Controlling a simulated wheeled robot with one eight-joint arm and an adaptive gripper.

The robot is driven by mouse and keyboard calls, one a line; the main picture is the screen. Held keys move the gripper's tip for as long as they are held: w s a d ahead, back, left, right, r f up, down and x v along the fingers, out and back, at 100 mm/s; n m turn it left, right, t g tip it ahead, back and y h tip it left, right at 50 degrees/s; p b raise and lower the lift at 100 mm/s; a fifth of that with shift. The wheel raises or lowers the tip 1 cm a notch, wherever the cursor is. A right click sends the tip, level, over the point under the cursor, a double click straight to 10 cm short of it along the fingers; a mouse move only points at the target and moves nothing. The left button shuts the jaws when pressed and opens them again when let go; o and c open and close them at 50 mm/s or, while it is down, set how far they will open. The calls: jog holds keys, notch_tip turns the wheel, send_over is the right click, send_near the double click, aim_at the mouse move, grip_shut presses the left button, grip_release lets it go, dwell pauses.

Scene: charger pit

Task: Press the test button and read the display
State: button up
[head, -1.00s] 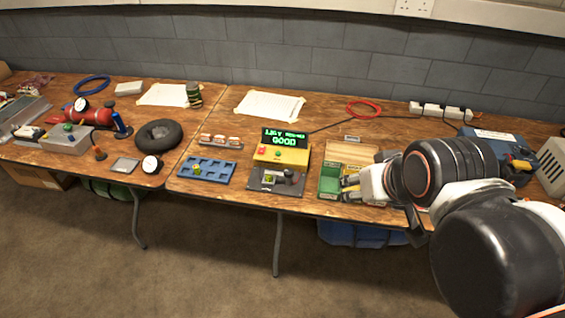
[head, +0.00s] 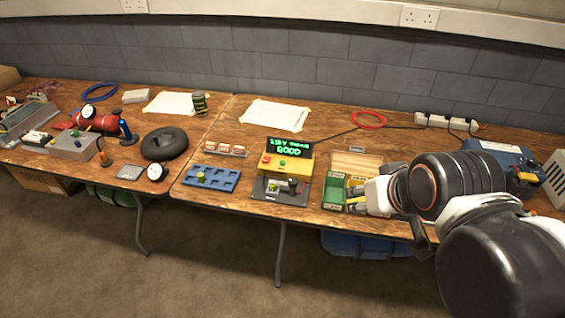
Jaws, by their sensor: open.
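A yellow tester box (head: 287,162) stands on the wooden table in the head view. Its dark display (head: 289,148) is lit with green text; the lower line reads GOOD, and the small upper line is hard to read. A red button (head: 266,159) and a green button (head: 282,164) are on its front; I cannot tell which is the test button. A dark plate (head: 281,190) with a small fixture lies in front of it. My gripper (head: 353,199) is open, to the right of the tester, over the sorting bins and apart from the buttons. Its fingertips are small in view.
A green bin (head: 335,188) and a wooden tray (head: 362,160) lie around my gripper. A blue slotted tray (head: 211,178) is left of the tester. A blue case (head: 500,153) and power strip (head: 446,122) are at right. Papers (head: 273,113) lie behind.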

grip_shut()
dwell(1.1)
